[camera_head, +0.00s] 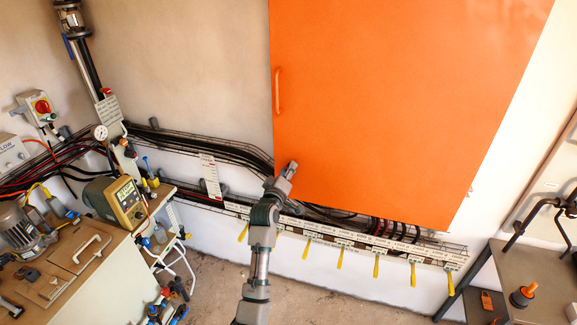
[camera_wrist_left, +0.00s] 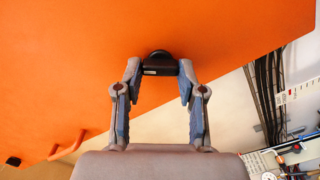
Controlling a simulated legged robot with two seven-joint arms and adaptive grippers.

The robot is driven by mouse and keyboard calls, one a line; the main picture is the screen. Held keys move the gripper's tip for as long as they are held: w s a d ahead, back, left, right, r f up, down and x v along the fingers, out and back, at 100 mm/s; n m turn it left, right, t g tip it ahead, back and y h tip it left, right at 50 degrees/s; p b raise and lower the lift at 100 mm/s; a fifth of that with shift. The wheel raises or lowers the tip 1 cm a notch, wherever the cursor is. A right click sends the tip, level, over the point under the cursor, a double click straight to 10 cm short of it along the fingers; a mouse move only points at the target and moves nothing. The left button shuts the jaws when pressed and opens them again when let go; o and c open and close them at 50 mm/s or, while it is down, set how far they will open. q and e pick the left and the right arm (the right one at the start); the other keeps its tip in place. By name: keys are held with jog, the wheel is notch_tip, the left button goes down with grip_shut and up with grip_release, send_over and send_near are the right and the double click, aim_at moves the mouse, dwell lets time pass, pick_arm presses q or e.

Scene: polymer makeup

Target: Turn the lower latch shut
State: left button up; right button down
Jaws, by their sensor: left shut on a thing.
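The lower latch (camera_wrist_left: 158,65) is a small black piece on the lower part of the orange cabinet door (camera_head: 400,95). In the left wrist view, my left gripper (camera_wrist_left: 159,70) has its two fingertips on either side of the latch and is shut on it. In the head view, my left gripper (camera_head: 289,171) reaches up to the lower left edge of the door and hides the latch. The exact angle of the latch is hard to tell. My right gripper is not in view.
An orange handle (camera_head: 278,90) stands out from the door's left side. A small dark piece (camera_wrist_left: 13,161) shows farther along the door. Cables and a rail with several yellow-handled levers (camera_head: 340,258) run below. A cluttered bench (camera_head: 75,270) is at left, a dark table (camera_head: 530,275) at right.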

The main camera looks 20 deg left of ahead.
pick_arm(q)
jog(key=shift+f+n+p, duration=0.15)
jog(key=shift+n+p, duration=0.45)
jog(key=shift+n, duration=1.25)
jog(key=shift+f+n+p, duration=0.1)
jog(key=shift+n+p, duration=0.5)
jog(key=shift+n, duration=1.25)
jog(key=shift+f, duration=0.1)
jog(key=o, duration=1.1)
jog(key=shift+a, duration=0.1)
jog(key=shift+o, duration=0.2)
